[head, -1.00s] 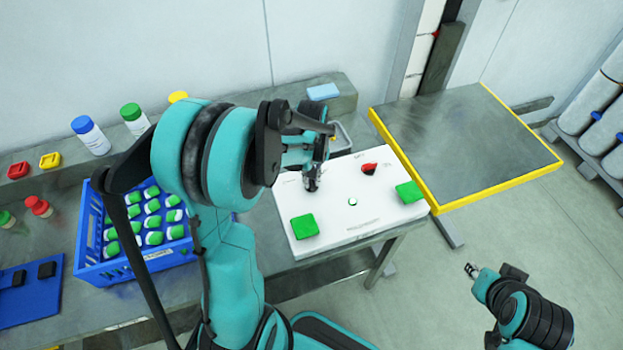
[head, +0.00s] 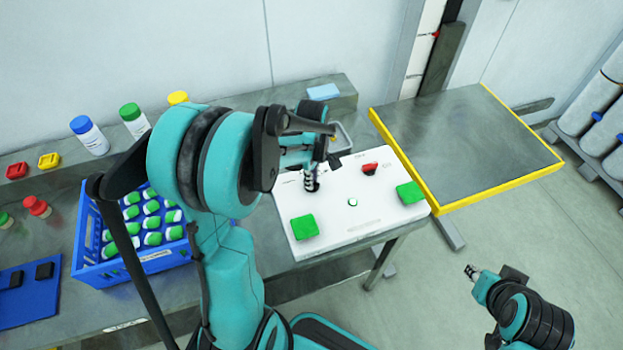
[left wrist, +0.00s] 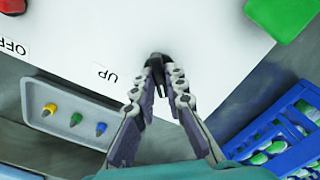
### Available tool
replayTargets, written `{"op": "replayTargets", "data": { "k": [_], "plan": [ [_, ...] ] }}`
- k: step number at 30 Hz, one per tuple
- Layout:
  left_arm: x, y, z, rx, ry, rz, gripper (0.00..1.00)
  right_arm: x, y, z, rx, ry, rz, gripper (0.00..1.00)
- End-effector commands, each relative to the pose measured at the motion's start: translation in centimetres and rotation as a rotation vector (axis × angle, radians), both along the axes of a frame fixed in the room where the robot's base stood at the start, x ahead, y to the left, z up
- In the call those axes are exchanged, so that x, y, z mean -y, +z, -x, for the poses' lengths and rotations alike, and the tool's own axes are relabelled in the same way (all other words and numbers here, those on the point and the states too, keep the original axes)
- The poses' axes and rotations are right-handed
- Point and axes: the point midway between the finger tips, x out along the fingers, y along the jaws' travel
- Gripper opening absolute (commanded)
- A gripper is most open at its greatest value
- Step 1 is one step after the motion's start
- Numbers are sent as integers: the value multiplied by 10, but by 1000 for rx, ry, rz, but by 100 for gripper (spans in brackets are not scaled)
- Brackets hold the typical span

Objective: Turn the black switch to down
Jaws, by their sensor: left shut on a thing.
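The white panel (head: 330,235) lies on the table and carries the black switch. My left gripper (head: 312,186) reaches down onto its left part, covering most of the switch in the head view. In the left wrist view, my left gripper (left wrist: 160,72) is shut on the black switch (left wrist: 157,59), whose dark end shows between and just past the fingertips. An "UP" label (left wrist: 106,75) is beside it. The switch's exact angle is hard to tell. My right gripper (head: 470,271) hangs over the floor at the lower right, away from the panel; its jaws are too small to read.
The panel also has a red switch (head: 370,168), green pads (head: 304,227) (head: 409,193) and a small green button (head: 352,202). A blue crate (head: 157,258) of green-capped bottles stands left. A grey tray (left wrist: 43,113) with small coloured pieces lies beside the panel.

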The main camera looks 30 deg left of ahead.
Motion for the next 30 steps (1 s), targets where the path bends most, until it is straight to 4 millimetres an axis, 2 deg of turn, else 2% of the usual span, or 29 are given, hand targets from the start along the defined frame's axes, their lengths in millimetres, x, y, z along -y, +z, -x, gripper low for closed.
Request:
{"op": "replayTargets", "data": {
  "k": [9, 22, 23, 24, 25, 30],
  "plan": [
    [0, 0, 0, 0, 80, 0, 0, 0, 0, 0, 0, 0, 0, 31],
    [0, 0, 0, 0, 89, 1, 0, 0, -1, 0, 0, 0, 0, 31],
    [0, 0, 0, 0, 89, 1, 17, 0, 0, 0, 0, 0, 0, 31],
    [0, 0, 0, 0, 89, 0, 28, 0, -1, 0, 0, 0, 0, 31],
    [0, 0, 0, 0, 89, 0, 33, 0, -1, 0, 0, 0, 0, 31],
    [0, 0, 0, 0, 89, 0, 33, 0, -1, 0, 0, 0, 0, 31]
  ]
}}
